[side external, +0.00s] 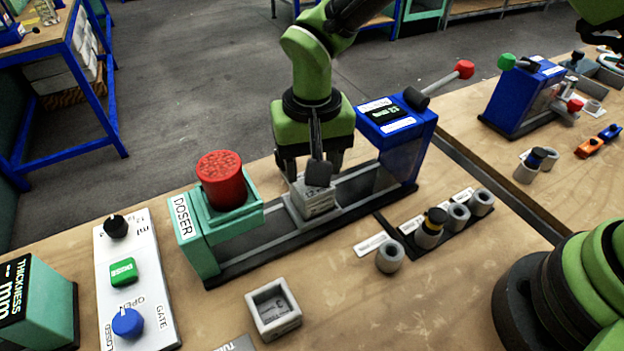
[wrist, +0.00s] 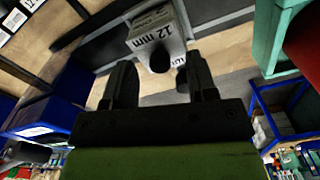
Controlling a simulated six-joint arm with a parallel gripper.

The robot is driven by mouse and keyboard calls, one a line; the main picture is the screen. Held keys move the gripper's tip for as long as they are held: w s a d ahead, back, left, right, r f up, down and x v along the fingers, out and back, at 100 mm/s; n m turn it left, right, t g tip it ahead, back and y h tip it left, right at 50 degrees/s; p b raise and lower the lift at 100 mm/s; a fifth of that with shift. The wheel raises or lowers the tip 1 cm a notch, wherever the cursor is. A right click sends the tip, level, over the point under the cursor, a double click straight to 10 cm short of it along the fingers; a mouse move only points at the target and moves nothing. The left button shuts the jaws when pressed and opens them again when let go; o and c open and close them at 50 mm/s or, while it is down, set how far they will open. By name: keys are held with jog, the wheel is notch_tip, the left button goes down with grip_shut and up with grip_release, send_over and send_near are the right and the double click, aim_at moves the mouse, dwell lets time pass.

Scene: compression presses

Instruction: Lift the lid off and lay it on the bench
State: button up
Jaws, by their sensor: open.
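A pale block marked "12 mm" (side external: 315,201) sits in the channel of the press between the green doser and the blue unit. A dark knob (side external: 319,173) stands on its top; I take this as the lid's knob, but no seam between lid and block is clear. My gripper (side external: 313,166) is directly over the block, fingers pointing down. In the wrist view the gripper (wrist: 160,80) is open, with the knob (wrist: 160,60) between and slightly beyond the two fingertips. I cannot tell whether a finger touches it. The nearby wooden bench (side external: 360,315) has bare room.
The doser with a red cylinder (side external: 221,180) stands left of the block, the blue press unit (side external: 399,130) right. An open pale square box (side external: 273,308) sits in front. Grey cylinders (side external: 390,256) and a dark rack stand right of it. A control panel (side external: 136,280) is at left.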

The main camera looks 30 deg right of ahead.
jog(key=shift+f, duration=0.45)
jog(key=shift+c, duration=0.2)
grip_shut()
jog(key=shift+r, duration=0.1)
